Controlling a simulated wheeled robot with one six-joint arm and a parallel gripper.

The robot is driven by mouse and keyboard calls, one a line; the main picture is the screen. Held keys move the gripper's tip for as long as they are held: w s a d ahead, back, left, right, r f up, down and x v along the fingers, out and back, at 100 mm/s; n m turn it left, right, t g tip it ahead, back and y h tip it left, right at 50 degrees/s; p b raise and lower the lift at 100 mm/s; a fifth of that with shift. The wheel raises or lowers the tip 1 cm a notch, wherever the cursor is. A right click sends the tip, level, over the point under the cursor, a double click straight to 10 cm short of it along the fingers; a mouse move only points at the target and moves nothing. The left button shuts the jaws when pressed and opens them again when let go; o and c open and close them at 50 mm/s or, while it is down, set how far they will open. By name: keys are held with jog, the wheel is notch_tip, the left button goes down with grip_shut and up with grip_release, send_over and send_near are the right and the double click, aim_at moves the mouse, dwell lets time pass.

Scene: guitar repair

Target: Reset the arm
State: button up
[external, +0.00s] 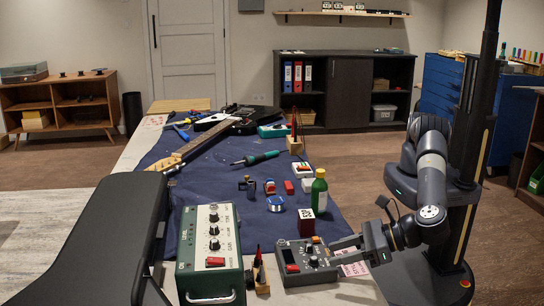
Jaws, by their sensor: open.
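My gripper (343,250) is low over the right front corner of the workbench, with its fingers pointing left. The jaws are open, and I see nothing held between them. The fingertips are close to the right side of a grey box with knobs and a red switch (293,269). I cannot tell whether they touch it. My arm is bent and reaches down to the bench from my column at the right.
A soldering iron (258,158) and guitar (210,136) lie farther back on the blue mat (240,210). A black seat (95,240) is at left. Floor behind the bench is clear.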

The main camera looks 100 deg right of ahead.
aim_at(317, 257)
jog(key=v, duration=0.7)
jog(key=x, duration=1.1)
jog(key=shift+s+r+n+y+p, duration=0.2)
jog(key=shift+s+n+y+p, duration=0.1)
jog(key=shift+y+p, duration=0.15)
jog(key=shift+d+n+y+p, duration=0.15)
jog(key=shift+n+y+p, duration=0.15)
jog(key=shift+y+p, duration=0.1)
jog(key=shift+n+y+p, duration=0.25)
jog(key=shift+n+p, duration=0.05)
